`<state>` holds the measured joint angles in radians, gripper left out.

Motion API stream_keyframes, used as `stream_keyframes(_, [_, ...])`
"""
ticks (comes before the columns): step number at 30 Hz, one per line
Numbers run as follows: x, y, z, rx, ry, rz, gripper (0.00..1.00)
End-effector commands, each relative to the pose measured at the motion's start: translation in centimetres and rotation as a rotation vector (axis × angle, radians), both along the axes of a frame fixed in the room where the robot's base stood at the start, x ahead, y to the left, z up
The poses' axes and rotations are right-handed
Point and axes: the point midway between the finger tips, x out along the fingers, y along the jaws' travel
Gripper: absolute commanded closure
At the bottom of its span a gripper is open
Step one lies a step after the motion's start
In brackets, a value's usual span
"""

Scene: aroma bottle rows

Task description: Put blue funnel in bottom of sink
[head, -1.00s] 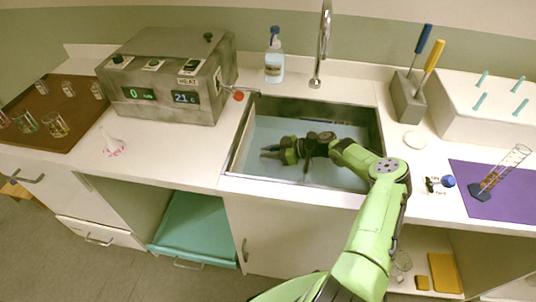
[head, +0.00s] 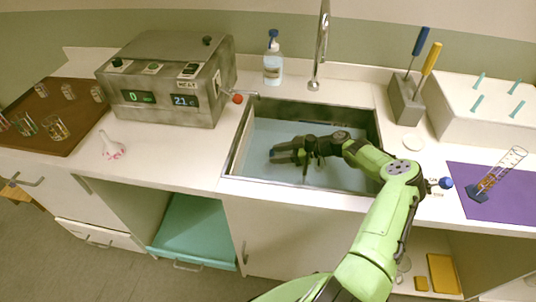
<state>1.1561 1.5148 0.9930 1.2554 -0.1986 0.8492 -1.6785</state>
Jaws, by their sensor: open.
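The sink (head: 262,128) is a metal-rimmed basin in the middle of the counter, with a pale blue-grey inside. My gripper (head: 274,154) is over the basin, pointing left, with its dark fingers apart and nothing visible between them. I cannot tell its exact height above the sink bottom. I cannot make out a blue funnel in this view. A white funnel-shaped item with pink marks at its base (head: 113,148) stands on the counter left of the sink. My gripper and arm hide part of the basin.
A grey heater box (head: 165,80) stands left of the sink. At right are a tool block (head: 406,100), a blue-knobbed item (head: 445,183) and a purple mat (head: 510,205). A brown tray (head: 75,135) with glassware is far left.

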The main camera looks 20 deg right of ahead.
Motion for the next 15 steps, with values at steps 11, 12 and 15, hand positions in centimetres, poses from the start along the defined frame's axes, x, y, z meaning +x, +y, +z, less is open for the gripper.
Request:
stream_keyframes(11, [-3.7, -5.5, 2.8, 0.0, 0.001, 0.0, 0.54])
stream_keyframes(12, [-3.8, -5.6, 2.8, 0.0, 0.001, 0.0, 0.54])
stream_keyframes(15, [-3.9, -5.7, 2.8, 0.001, 0.001, 0.001, 0.54])
